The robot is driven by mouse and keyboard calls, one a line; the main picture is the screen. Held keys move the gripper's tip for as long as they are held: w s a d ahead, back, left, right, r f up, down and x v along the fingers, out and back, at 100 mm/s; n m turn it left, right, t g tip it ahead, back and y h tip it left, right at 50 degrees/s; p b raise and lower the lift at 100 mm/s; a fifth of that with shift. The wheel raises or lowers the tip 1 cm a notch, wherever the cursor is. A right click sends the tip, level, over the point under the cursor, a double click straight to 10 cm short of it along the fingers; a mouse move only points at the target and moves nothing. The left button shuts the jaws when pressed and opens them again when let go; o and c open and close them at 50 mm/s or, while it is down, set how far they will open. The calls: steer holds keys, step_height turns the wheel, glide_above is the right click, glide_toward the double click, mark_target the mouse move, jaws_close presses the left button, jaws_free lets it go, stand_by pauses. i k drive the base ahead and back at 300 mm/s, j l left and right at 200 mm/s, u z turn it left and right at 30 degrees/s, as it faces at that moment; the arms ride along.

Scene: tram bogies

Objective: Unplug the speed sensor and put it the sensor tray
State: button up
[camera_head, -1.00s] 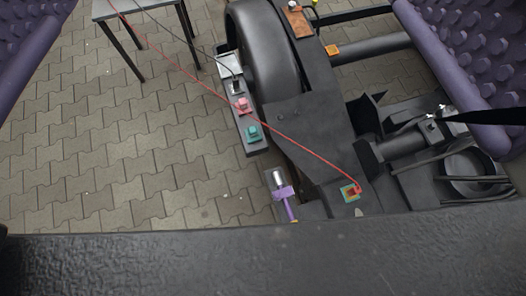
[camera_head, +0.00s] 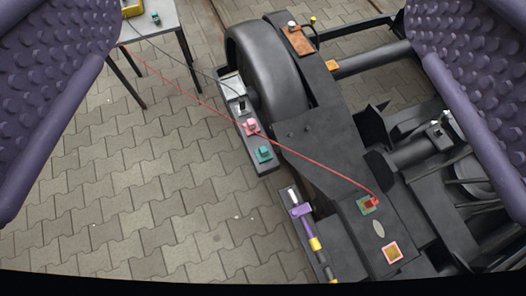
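My gripper (camera_head: 262,60) shows as two purple knobbed fingers at the left and right edges, wide apart with nothing between them. I cannot tell for sure which part is the speed sensor. A red plug (camera_head: 374,202) on a red cable sits at a green-edged square socket on the dark bogie frame. A narrow dark tray (camera_head: 288,194) lower in the middle holds a rod (camera_head: 301,211) with a silver end, purple collar and yellow band. I cannot tell if this is the sensor tray. My fingers are apart from both.
A dark strip (camera_head: 262,168) beside the wheel (camera_head: 265,70) carries pink (camera_head: 251,127) and green (camera_head: 264,153) blocks. The red cable (camera_head: 200,98) crosses above it to a table (camera_head: 175,20) at the upper left. Another square socket (camera_head: 392,252) is on the frame. Paving on the left is clear.

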mark_target(263, 150)
steer(key=j+z, duration=0.25)
steer(key=j, duration=0.25)
steer(key=i+z, duration=0.15)
steer(key=z, duration=0.3)
steer(key=i+j+z, duration=0.15)
steer(key=z, duration=0.35)
steer(key=i+j, duration=0.2)
steer(key=i+j+z, duration=0.15)
steer(key=j, duration=0.25)
steer(key=i+j, duration=0.2)
steer(key=i+j+z, duration=0.15)
steer(key=j, duration=0.3)
steer(key=i+j, duration=0.15)
steer(key=j, duration=0.2)
steer(key=l+z, duration=0.05)
